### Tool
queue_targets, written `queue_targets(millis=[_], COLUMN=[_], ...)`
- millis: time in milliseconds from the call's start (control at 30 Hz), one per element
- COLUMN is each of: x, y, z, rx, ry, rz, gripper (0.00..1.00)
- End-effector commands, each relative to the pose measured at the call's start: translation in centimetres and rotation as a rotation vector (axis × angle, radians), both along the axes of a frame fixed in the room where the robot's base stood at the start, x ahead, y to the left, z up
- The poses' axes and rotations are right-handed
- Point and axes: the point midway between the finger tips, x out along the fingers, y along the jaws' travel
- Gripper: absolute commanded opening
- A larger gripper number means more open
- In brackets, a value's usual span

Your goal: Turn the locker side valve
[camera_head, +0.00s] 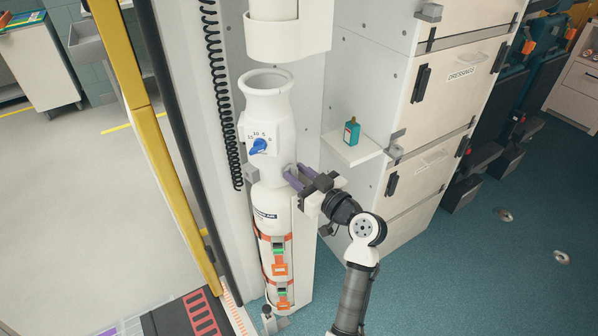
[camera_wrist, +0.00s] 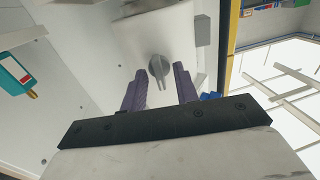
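A grey valve handle (camera_wrist: 157,66) sticks out from a white fitting in the wrist view. I take it as the locker side valve; in the head view my gripper hides it. In the wrist view my gripper (camera_wrist: 160,76) is open, one finger on each side of the handle. I cannot tell whether either finger touches it. A blue dial knob (camera_head: 258,146) with numbers around it is on the front of the cylinder's valve body.
White lockers (camera_head: 430,165) stand behind. Orange straps (camera_head: 278,268) hold the cylinder. A yellow post (camera_head: 150,125) stands left.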

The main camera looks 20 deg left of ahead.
Motion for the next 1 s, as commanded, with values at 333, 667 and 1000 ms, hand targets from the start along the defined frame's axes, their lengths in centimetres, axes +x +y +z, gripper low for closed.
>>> queue_targets(millis=[333,667,1000], x=[0.07,0.08,0.06], y=[0.14,0.13,0.09], z=[-0.04,-0.34,-0.71], rx=[0.000,-0.010,-0.098], ry=[0.000,-0.023,-0.190], rz=[0.000,0.000,-0.001], gripper=[0.22,0.03,0.03])
